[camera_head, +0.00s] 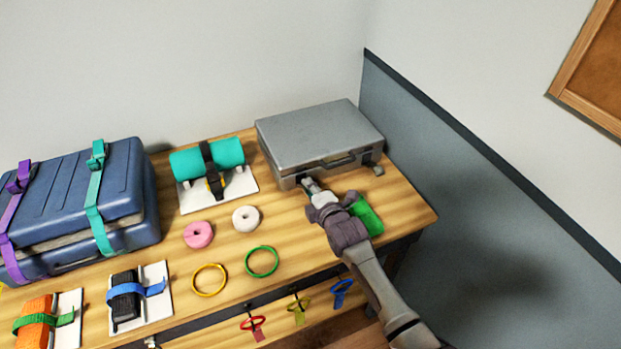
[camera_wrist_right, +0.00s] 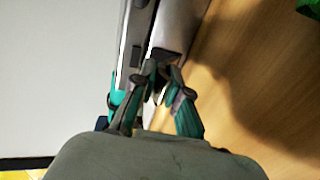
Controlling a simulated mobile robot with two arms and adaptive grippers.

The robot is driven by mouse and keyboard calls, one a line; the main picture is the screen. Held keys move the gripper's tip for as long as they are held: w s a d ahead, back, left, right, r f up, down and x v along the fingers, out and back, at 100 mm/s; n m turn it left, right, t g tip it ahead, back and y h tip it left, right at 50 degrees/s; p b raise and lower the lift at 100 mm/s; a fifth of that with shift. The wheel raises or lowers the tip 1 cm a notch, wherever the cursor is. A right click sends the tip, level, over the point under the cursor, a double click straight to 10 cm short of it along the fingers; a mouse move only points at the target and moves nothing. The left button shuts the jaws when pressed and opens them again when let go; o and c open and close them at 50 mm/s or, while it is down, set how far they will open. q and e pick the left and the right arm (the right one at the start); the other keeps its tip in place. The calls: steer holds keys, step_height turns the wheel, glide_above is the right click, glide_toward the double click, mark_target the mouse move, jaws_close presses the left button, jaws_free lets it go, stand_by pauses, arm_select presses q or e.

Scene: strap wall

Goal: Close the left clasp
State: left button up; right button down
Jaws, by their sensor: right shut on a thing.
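The grey metal case (camera_head: 318,132) stands at the back right of the wooden table, its lid down. Its dark handle (camera_head: 337,164) is on the front face. My right gripper (camera_head: 308,184) is at the left end of that front face, where the left clasp is. It covers most of the clasp in the head view. In the wrist view the fingertips (camera_wrist_right: 160,74) are close together at the dark left clasp (camera_wrist_right: 164,57), shut on it. Whether the clasp is fully down cannot be told. The left gripper is not in view.
A green block (camera_head: 366,216) lies right beside my right wrist. A white tape roll (camera_head: 246,218) and a pink one (camera_head: 198,234) lie to the left. A teal roll on a white board (camera_head: 190,200) and a strapped blue suitcase (camera_head: 130,190) stand farther left. A wall closes the right side.

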steer(key=g+p, duration=0.1)
steer(key=p, duration=0.1)
steer(key=r+p, duration=0.1)
steer(key=shift+w+r+g+h+p, duration=0.3)
steer(key=shift+w+g+p, duration=0.1)
arm_select(q)
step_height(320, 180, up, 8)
steer(key=p, duration=0.2)
arm_select(e)
steer(key=shift+w+a+g+h, duration=0.2)
steer(key=shift+w+g+h, duration=0.1)
steer(key=shift+g, duration=0.7)
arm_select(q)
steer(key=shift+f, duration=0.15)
arm_select(e)
steer(key=shift+f, duration=0.1)
steer(key=c, duration=1.2)
jaws_free()
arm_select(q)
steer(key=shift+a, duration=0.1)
arm_select(e)
steer(key=v, duration=1.2)
